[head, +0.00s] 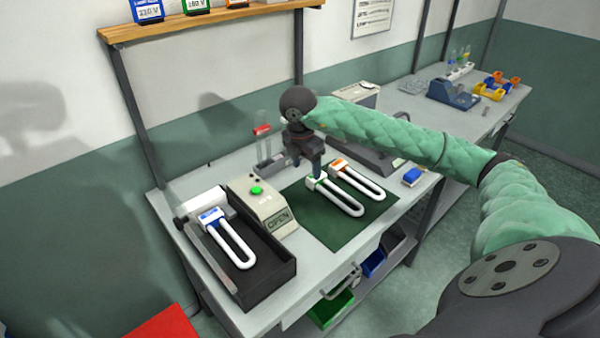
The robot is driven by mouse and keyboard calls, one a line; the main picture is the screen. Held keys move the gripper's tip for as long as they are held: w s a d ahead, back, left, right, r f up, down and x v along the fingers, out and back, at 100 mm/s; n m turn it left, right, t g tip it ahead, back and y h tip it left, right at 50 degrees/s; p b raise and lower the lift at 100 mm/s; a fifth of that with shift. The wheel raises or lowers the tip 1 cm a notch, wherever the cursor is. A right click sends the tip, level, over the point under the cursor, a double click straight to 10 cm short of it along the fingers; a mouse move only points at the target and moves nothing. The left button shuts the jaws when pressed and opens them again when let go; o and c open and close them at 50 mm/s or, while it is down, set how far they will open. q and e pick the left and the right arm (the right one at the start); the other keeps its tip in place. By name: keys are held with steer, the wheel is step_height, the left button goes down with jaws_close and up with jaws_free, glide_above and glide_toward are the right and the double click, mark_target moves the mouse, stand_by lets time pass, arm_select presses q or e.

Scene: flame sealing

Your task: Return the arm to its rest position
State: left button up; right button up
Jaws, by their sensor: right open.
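My right gripper (308,172) is open. Its arm, in a green sleeve, reaches in from the right. The fingertips point down just above or beside the top end of a white U-shaped lamp with a green label (338,197); I cannot tell whether they touch it. A second lamp with an orange label (362,183) lies to its right. Both lie on the dark green mat (322,230). A lamp with a blue label (230,240) lies in the black tray (270,284) at the left. My left gripper is not in view.
A beige box with a green button and an "OPEN" sign (263,207) stands between tray and mat. A red-topped stand (263,145) is behind it. A wooden shelf (205,22) hangs above.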

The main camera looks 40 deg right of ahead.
steer(key=shift+d, duration=0.2)
stand_by(0.5)
